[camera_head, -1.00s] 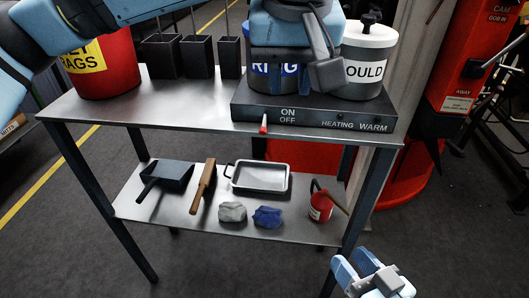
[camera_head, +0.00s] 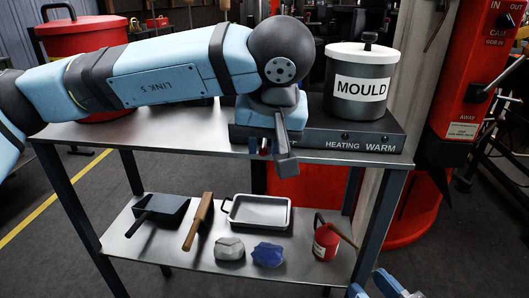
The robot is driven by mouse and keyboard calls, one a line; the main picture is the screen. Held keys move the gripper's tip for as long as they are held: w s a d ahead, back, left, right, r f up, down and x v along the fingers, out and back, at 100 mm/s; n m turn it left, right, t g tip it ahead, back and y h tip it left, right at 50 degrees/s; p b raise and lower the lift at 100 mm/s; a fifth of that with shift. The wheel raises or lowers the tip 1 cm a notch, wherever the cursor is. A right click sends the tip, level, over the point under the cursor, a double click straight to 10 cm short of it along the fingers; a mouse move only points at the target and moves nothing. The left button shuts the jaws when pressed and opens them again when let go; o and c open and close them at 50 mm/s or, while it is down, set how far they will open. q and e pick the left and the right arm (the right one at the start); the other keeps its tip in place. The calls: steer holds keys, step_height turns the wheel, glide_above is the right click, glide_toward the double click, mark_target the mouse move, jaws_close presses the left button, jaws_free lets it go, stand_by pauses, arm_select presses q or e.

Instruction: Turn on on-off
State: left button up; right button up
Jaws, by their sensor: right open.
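The dark heater box (camera_head: 395,140) stands on the right of the metal table's top. The ON/OFF lettering and the red switch lever on its front edge are mostly or wholly hidden behind my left gripper. My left gripper (camera_head: 264,148) points down at this front edge, with its dark fingertips at the switch's place. I cannot tell whether they touch the lever or how far apart they are. My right gripper (camera_head: 378,288) is open and empty at the bottom edge, partly cut off, low beside the table's front right leg.
The mould pot (camera_head: 360,110) with a white lid stands on the box. A red rags bin (camera_head: 75,40) is behind my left arm. A red machine (camera_head: 470,90) stands at right.

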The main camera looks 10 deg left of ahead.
arm_select(q)
steer(key=shift+w+f, duration=0.15)
steer(key=shift+f, duration=0.2)
arm_select(e)
steer(key=shift+d+r, duration=0.1)
arm_select(q)
steer(key=shift+c, duration=0.3)
